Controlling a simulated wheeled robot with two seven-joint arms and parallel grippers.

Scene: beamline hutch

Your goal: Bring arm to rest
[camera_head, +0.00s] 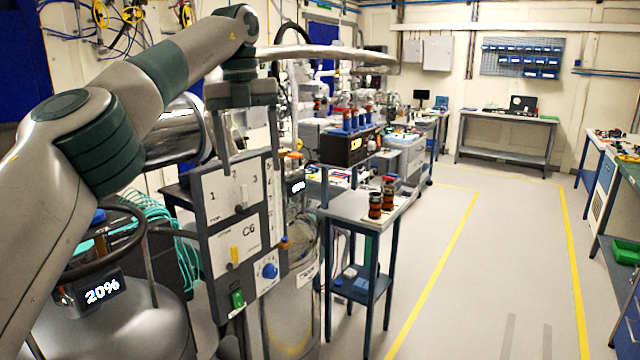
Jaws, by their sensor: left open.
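My left arm comes in from the left edge, rises over the scene and bends down at the wrist. My left gripper (248,148) points downward, with its two fingers wide apart and nothing seen between them. It shows at the top of a light grey control panel (228,222) marked C6, with numbered positions 1, 2, 3, a blue knob and a green switch. I cannot tell whether the fingers touch the panel. My right gripper is not in view.
A vessel with a 20% display (103,290) stands at the lower left. A small blue-legged table (345,207) holds dark cylindrical items. A metal pipe (330,55) runs behind my wrist. The floor (500,260) between yellow lines is clear. Benches stand at the back and right.

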